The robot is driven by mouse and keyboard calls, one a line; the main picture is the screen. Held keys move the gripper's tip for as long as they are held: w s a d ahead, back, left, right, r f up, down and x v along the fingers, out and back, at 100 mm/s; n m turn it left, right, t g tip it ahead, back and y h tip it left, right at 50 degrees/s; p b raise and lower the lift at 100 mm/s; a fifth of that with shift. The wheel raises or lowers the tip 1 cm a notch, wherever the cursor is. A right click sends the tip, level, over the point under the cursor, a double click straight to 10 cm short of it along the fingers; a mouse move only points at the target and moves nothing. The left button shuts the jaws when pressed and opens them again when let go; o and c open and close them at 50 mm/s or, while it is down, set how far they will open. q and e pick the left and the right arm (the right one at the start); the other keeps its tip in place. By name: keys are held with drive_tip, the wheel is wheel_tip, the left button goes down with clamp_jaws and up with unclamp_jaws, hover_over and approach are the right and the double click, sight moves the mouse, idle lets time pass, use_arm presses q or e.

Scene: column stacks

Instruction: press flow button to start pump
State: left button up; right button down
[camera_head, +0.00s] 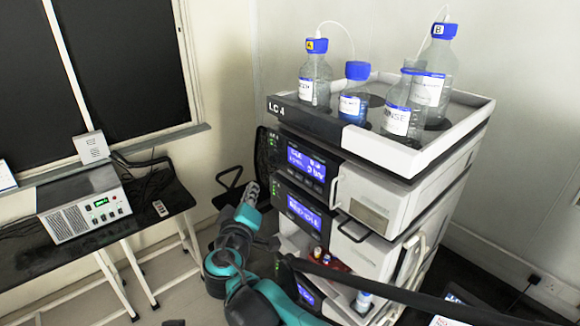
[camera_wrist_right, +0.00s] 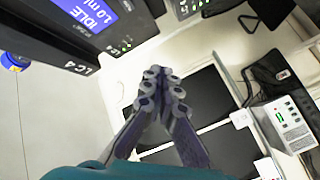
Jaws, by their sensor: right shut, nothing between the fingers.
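The LC stack (camera_head: 360,200) stands right of centre in the head view. Its upper module has a blue lit display (camera_head: 306,163) with a row of small keys below it; I cannot tell which is the flow button. In the right wrist view the display (camera_wrist_right: 92,14) reads IDLE, with 1.0 mL under it. My right gripper (camera_head: 250,190) is shut and empty, in front of the stack and left of the display, apart from the panel. Its closed fingertips also show in the right wrist view (camera_wrist_right: 163,78). My left gripper is not in view.
Several bottles with blue caps stand in the tray (camera_head: 455,130) on top of the stack. A second module display (camera_head: 304,212) sits lower down. At left a dark bench (camera_head: 85,240) holds a grey box (camera_head: 85,216) with a green readout. Open floor lies between bench and stack.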

sight(286, 168)
drive_tip(key=w+d, duration=0.5)
drive_tip(key=d, duration=0.2)
drive_tip(key=shift+w, duration=0.15)
idle(0.4)
drive_tip(key=shift+d, duration=0.2)
idle(1.2)
drive_tip(key=shift+w+d, duration=0.25)
drive_tip(key=shift+w+d, duration=0.2)
drive_tip(key=shift+d, duration=0.15)
idle(0.8)
drive_tip(key=shift+a, duration=0.1)
drive_tip(key=shift+s+a, duration=0.5)
drive_tip(key=shift+a, duration=0.1)
drive_tip(key=shift+s+a, duration=0.75)
drive_tip(key=shift+a, duration=0.25)
drive_tip(key=shift+s+a, duration=0.7)
drive_tip(key=shift+a, duration=0.3)
